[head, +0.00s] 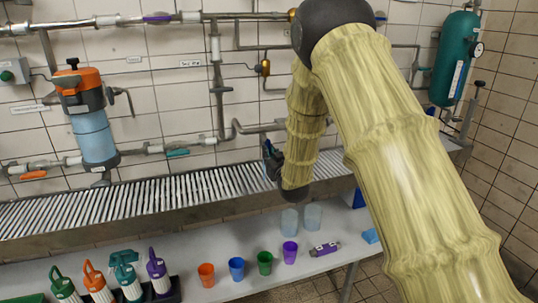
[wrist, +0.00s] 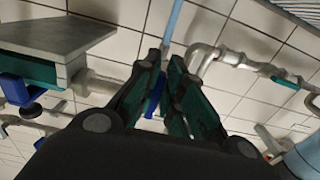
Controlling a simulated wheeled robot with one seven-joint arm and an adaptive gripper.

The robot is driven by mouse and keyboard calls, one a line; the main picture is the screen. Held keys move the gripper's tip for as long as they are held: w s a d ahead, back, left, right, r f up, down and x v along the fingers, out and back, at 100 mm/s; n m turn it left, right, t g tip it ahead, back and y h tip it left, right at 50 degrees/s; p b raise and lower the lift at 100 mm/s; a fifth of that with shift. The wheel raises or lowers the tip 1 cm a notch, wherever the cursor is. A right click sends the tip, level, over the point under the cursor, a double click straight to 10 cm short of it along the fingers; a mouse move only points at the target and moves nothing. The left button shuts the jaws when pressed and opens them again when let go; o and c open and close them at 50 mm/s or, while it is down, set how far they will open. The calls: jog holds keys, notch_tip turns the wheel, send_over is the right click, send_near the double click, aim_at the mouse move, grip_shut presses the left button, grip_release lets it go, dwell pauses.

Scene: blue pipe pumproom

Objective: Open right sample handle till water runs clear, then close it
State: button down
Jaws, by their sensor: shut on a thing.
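My gripper (head: 272,158) is in front of the tiled wall, just above the slatted metal drain (head: 140,203) in the head view. In the wrist view my gripper (wrist: 169,65) has its fingers closed around a small blue handle (wrist: 154,96), seen between them. This appears to be the right sample handle; its valve body is mostly hidden behind the fingers. A pale blue narrow strip (wrist: 173,22) runs beyond the fingertips in the wrist view. I cannot tell whether it is water or a tube, nor whether any water is clear.
An orange-topped filter (head: 92,120) hangs on the wall at left, near a pipe with a teal handle (head: 177,153). A green tank (head: 455,60) is at right.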

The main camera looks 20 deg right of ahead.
jog(key=shift+m, duration=0.3)
jog(key=m, duration=0.3)
jog(key=shift+a+r+m, duration=0.15)
jog(key=shift+a+m, duration=0.1)
jog(key=shift+m, duration=0.15)
jog(key=shift+a+r+m+b, duration=0.3)
jog(key=shift+m+b, duration=0.3)
jog(key=shift+m, duration=1.65)
jog(key=shift+a+r+m+b, duration=0.25)
jog(key=shift+m+b, duration=0.4)
jog(key=shift+m, duration=1.65)
jog(key=shift+a+r+m+b, duration=0.15)
jog(key=shift+r+m+b, duration=0.35)
jog(key=shift+m, duration=1.75)
jog(key=shift+f, duration=0.1)
jog(key=c, duration=1.5)
grip_release()
jog(key=shift+c, duration=0.2)
